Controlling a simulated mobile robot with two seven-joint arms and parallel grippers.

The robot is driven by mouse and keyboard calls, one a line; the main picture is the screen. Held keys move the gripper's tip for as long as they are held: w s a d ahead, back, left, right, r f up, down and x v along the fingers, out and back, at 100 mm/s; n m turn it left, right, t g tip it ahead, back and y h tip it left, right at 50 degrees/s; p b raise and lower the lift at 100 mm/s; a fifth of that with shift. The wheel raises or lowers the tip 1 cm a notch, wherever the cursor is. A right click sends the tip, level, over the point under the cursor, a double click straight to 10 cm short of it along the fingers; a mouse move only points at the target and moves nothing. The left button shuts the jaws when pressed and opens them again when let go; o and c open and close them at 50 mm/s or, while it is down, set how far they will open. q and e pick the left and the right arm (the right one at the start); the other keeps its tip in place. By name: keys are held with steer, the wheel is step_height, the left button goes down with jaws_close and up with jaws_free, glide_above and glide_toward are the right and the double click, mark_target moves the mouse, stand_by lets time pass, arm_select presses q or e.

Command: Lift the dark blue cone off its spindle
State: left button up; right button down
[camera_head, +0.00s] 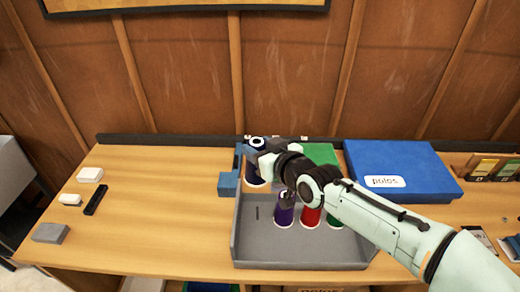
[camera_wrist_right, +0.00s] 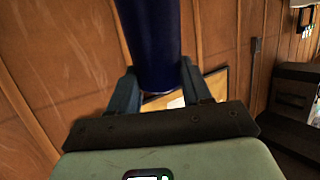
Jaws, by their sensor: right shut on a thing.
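The dark blue cone (camera_head: 254,174) is upright in the head view, near the tray's back left corner. My right gripper (camera_head: 260,158) is shut on it. In the right wrist view the cone (camera_wrist_right: 152,40) stands between the two fingers. A thin bare spindle (camera_head: 257,213) sticks up from the grey tray (camera_head: 300,252), lower in the picture than the cone's base, with a visible gap between. I cannot tell the cone's exact height. My left gripper is not in view.
Purple (camera_head: 284,212), red (camera_head: 311,216) and green (camera_head: 335,219) cones stand in the tray, partly behind my right arm. A blue box (camera_head: 400,165) lies to the right. A blue block (camera_head: 228,184) adjoins the tray's left side. The table's left-middle is clear.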

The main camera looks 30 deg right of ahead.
steer(key=shift+r, duration=0.1)
steer(key=shift+r+p, duration=1.25)
steer(key=shift+r, duration=0.75)
